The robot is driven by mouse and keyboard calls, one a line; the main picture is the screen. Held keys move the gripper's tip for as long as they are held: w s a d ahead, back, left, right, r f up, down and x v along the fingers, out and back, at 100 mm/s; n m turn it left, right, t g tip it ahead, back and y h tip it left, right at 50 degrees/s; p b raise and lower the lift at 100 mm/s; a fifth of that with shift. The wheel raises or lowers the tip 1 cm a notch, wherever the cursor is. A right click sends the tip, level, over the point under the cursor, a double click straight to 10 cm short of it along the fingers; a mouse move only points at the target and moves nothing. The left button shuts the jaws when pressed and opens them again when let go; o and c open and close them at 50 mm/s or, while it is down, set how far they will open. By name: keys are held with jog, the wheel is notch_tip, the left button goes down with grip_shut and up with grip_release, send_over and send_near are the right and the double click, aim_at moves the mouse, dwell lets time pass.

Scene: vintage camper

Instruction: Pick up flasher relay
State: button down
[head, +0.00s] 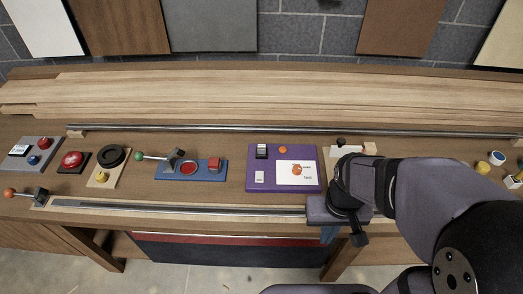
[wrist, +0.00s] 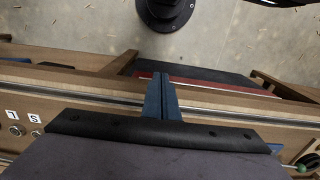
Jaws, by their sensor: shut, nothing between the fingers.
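I cannot pick out the flasher relay with certainty; no part in view is clearly marked as one. My gripper (head: 329,234) hangs at the front edge of the wooden bench, right of the purple board (head: 255,168). Its blue fingers are shut with nothing between them, and in the wrist view the closed fingers (wrist: 161,78) point past the bench edge over the floor. The purple board carries a black-and-white switch (head: 262,151), an orange knob (head: 283,150) and a white card (head: 297,175) with an orange item on it. My arm covers the bench to its right.
Left of the purple board are a blue board (head: 205,170) with a lever, a black ring (head: 111,156), a red button (head: 73,160) and a grey board (head: 28,158). Metal rails run along the front and back. Small yellow and blue-white pieces (head: 496,158) sit at far right.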

jog(key=c, duration=2.4)
grip_release()
jog(key=shift+c, duration=0.2)
jog(key=o, duration=1.1)
jog(key=m+t+y+b, duration=0.2)
jog(key=m+y+b, duration=0.3)
jog(key=m, duration=1.3)
send_near(263, 147)
jog(key=f+y, duration=0.1)
jog(key=f, duration=0.1)
jog(key=shift+p+x, duration=0.85)
jog(key=shift+x, duration=0.05)
jog(key=shift+w+a+f+p, duration=0.1)
jog(key=shift+a+f+p, duration=0.35)
jog(key=shift+p, duration=0.2)
jog(key=shift+p+x, duration=0.85)
jog(key=shift+x, duration=1.1)
